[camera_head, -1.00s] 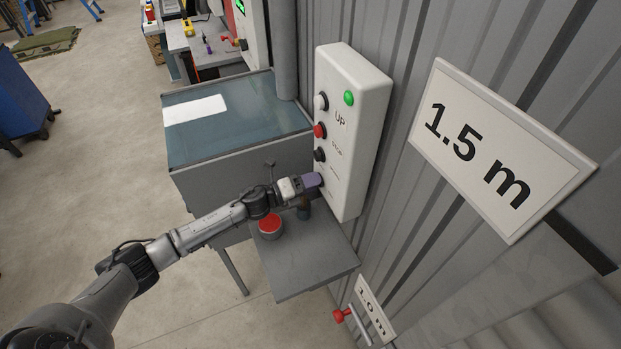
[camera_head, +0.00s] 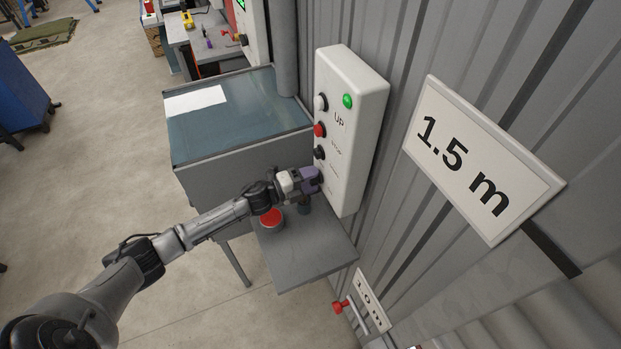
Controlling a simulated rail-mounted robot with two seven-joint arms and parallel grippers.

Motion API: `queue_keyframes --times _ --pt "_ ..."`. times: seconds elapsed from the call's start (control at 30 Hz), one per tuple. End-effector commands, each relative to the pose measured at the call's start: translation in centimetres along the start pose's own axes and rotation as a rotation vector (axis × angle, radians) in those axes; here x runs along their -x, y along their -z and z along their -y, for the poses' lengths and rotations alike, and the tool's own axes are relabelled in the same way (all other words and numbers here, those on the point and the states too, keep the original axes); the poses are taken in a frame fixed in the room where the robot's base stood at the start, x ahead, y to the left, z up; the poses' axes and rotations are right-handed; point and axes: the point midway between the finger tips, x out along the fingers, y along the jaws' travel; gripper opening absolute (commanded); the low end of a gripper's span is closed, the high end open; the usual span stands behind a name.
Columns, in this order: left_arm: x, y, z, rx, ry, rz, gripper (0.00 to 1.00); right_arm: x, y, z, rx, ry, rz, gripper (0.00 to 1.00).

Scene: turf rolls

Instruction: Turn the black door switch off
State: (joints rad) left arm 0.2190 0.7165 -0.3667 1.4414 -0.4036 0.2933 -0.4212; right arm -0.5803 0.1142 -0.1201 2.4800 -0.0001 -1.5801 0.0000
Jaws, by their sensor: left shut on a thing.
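A white control box (camera_head: 351,125) is fixed to the corrugated wall. Its side facing me carries a white button (camera_head: 320,103), a red button (camera_head: 320,129) and a black button (camera_head: 319,152), one below another. A green light (camera_head: 347,101) is on its front. My left gripper (camera_head: 318,180) is at the lower part of the same side, below the black button. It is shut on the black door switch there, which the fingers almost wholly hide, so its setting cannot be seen. My right gripper is not in view.
A small grey shelf (camera_head: 312,250) with a red push button (camera_head: 271,218) and a dark cylinder (camera_head: 304,207) lies under the gripper. A glass-topped grey cabinet (camera_head: 240,115) stands behind it. A 1.5 m sign (camera_head: 480,160) is on the right wall. Floor at left is open.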

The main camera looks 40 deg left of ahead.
Motion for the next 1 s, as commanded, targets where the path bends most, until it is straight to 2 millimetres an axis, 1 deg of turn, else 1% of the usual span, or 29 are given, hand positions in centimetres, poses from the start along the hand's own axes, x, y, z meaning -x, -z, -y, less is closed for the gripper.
queue_keyframes --times 0.3,0.33,0.57,0.83,0.93,1.0 --pt "0.0 0.0 0.0 0.005 0.001 -0.001 0.32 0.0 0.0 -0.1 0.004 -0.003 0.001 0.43" --pt "0.0 0.0 0.0 0.005 0.001 -0.001 0.58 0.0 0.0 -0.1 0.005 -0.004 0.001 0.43" --pt "0.0 0.0 0.0 0.004 0.001 0.0 0.8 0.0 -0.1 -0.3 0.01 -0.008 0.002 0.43" --pt "0.1 0.0 0.0 0.003 0.0 0.0 0.81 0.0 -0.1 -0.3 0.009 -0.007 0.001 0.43" --pt "0.7 0.0 -0.1 0.003 -0.001 0.001 0.81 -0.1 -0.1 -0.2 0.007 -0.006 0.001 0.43" --pt "1.5 0.0 -0.2 0.003 -0.002 0.001 0.81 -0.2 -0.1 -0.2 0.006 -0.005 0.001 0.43"
